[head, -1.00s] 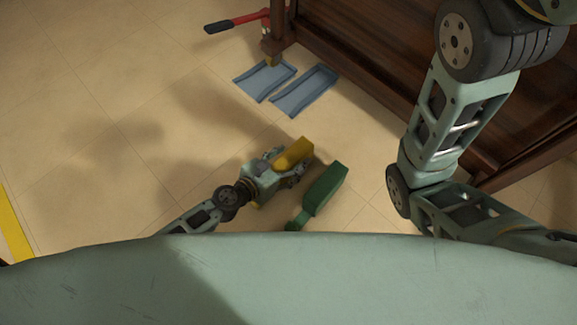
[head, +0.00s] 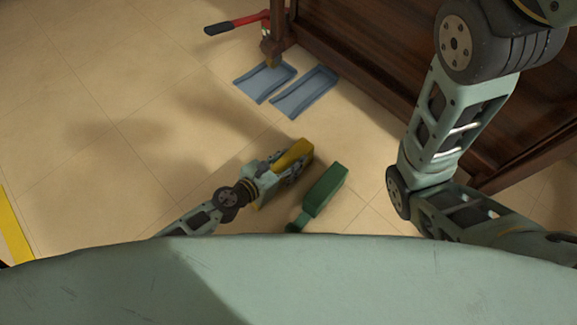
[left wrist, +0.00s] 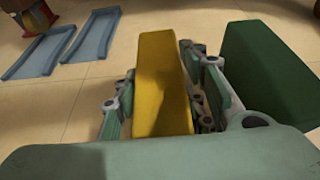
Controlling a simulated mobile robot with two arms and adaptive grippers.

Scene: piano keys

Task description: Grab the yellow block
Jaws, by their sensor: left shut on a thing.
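The yellow block (head: 294,153) is long and lies between the fingers of my left gripper (head: 283,168), close to the floor. In the left wrist view the yellow block (left wrist: 161,85) stretches away from the palm, with a finger of the left gripper (left wrist: 158,95) along each side. The left gripper is shut on it. Part of the block's near end is hidden by the gripper. My right arm's links show at the right of the head view, but its gripper is out of view.
A green block (head: 326,190) lies just right of the left gripper; it also shows in the left wrist view (left wrist: 272,75). Two blue trays (head: 303,92) lie on the floor ahead.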

